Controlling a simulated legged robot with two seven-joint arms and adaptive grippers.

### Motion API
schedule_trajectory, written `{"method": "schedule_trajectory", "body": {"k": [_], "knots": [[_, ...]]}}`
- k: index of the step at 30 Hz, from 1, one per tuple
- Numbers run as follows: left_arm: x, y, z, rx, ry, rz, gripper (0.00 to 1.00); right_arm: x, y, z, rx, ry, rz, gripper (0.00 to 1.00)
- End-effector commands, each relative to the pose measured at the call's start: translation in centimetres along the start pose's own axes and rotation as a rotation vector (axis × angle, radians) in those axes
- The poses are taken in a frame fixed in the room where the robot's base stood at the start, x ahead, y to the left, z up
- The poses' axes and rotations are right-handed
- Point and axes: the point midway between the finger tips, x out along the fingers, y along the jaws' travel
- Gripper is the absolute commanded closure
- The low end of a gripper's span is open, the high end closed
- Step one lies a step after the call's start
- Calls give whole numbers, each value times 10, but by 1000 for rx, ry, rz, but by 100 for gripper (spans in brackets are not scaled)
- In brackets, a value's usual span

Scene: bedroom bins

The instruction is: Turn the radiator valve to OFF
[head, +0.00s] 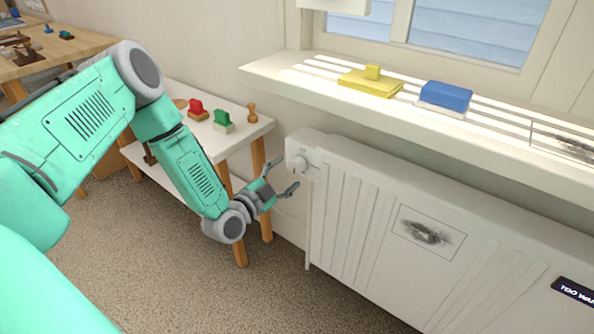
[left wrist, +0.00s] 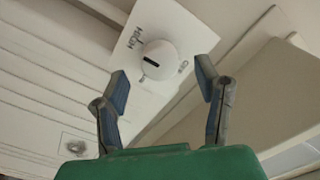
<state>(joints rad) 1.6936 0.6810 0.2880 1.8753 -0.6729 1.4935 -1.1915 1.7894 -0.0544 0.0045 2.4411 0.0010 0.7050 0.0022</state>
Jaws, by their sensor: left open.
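The radiator valve (head: 300,163) is a white round knob on a pale plate at the upper left end of the white radiator (head: 340,225). In the left wrist view the knob (left wrist: 159,60) shows a dark slot mark, with "HIGH" printed to its left and smaller labels, hard to read, below and to its right. My left gripper (head: 281,179) is open and empty, just left of and below the valve, apart from it. In the left wrist view its two fingertips (left wrist: 162,84) lie on either side of the knob's lower part, with the knob beyond them. My right gripper is out of view.
A small white table (head: 255,128) with red and green stamp-like things stands left of the radiator, close behind my left arm. A windowsill (head: 270,75) overhangs above, holding a yellow block (head: 370,84) and a blue block (head: 445,95). Carpet is clear in front.

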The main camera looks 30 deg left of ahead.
Motion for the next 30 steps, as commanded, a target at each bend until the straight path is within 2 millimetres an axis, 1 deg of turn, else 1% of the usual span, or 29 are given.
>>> {"method": "schedule_trajectory", "body": {"k": [1,3,6,9,13,20,23,24,25,30], "knots": [[10,2,1,2,3,-2,43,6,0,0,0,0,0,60],[22,2,-1,1,3,-1,43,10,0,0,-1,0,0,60],[35,2,-2,4,2,0,43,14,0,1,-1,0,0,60],[44,2,-4,6,1,1,43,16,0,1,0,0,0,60],[48,1,-3,3,1,1,43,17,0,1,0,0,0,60],[48,0,-1,0,0,2,43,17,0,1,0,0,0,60],[48,1,-1,0,0,1,74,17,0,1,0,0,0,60],[48,0,-1,0,0,1,88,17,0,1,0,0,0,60],[48,0,-1,0,0,1,93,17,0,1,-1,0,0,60],[48,1,-2,1,-1,1,93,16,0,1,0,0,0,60]]}}
